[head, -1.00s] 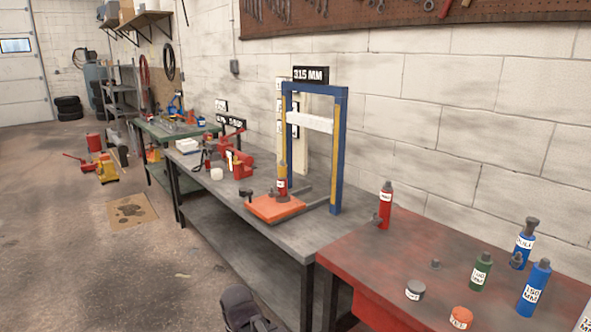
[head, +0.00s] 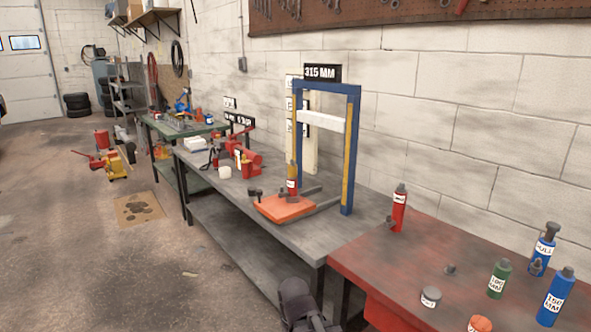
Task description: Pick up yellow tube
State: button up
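A yellow tube-like piece (head: 292,170) stands upright at the foot of the blue press frame, directly above a red cylinder (head: 292,187) with a white label. I cannot tell whether the two are separate pieces. They stand on an orange plate (head: 270,207) on the grey bench. The dark end of my arm, with my gripper (head: 298,300), is at the bottom edge, in front of the grey bench and well below the tube. Its fingers cannot be made out.
The blue frame (head: 352,150) with a 315 MM sign (head: 322,73) rises behind the plate on the grey bench (head: 240,215). A red bench (head: 400,262) at right holds a red bottle (head: 398,210) and green and blue cylinders. Floor at left is mostly clear.

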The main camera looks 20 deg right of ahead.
aim_at(293, 168)
jog(key=u, duration=0.05)
jog(key=i, duration=1)
jog(key=z, duration=0.05)
